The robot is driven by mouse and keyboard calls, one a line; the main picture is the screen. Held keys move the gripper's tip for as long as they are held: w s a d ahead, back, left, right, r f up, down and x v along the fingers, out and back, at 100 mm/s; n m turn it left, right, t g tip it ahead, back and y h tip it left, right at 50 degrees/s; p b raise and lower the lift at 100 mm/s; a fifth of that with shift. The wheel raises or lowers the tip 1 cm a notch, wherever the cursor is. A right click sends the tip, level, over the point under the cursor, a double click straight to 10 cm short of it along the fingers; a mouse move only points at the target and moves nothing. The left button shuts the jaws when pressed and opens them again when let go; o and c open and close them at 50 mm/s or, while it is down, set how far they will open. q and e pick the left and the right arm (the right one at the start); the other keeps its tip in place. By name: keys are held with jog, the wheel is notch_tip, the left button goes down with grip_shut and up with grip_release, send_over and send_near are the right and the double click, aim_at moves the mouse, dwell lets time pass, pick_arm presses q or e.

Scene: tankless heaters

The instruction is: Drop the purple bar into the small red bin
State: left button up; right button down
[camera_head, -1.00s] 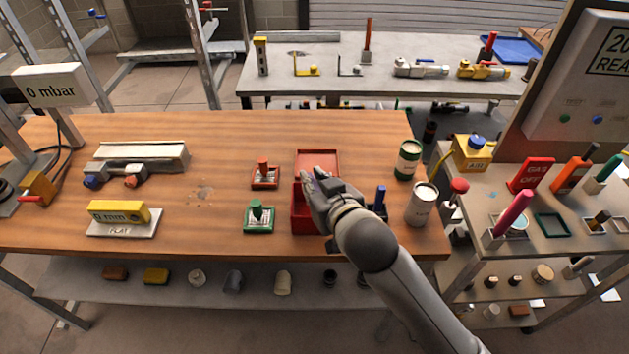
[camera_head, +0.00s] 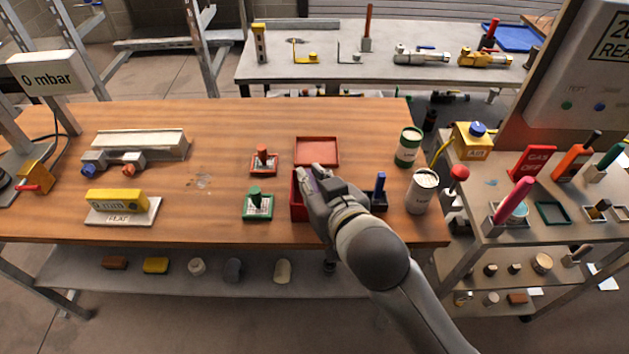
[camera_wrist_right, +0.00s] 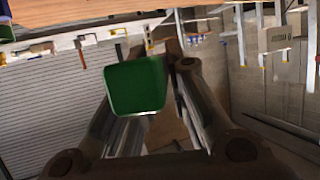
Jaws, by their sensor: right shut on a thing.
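My right gripper (camera_head: 316,184) is over the small red bin (camera_head: 298,208) near the table's front edge. It hides much of the bin's inside and right side. I cannot tell how far the bar hangs into the bin. In the right wrist view a green block (camera_wrist_right: 135,87) shows between the two fingers (camera_wrist_right: 150,110). My left gripper is not in view.
A shallow red tray (camera_head: 317,152) lies behind the bin. Red (camera_head: 263,161) and green (camera_head: 257,205) trays with upright handles stand to its left. A blue-handled piece (camera_head: 379,192) and a white can (camera_head: 421,190) stand close on the right. The table (camera_head: 225,150) is clear at centre left.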

jog(key=w+f+p, duration=0.2)
jog(key=w+p, duration=0.9)
jog(key=w, duration=0.2)
jog(key=f+b, duration=0.6)
jog(key=b, duration=0.1)
jog(key=shift+w, duration=0.2)
jog(key=shift+r, duration=0.1)
jog(key=c, duration=1.3)
grip_release()
jog(key=shift+c, duration=0.2)
jog(key=shift+s, duration=0.15)
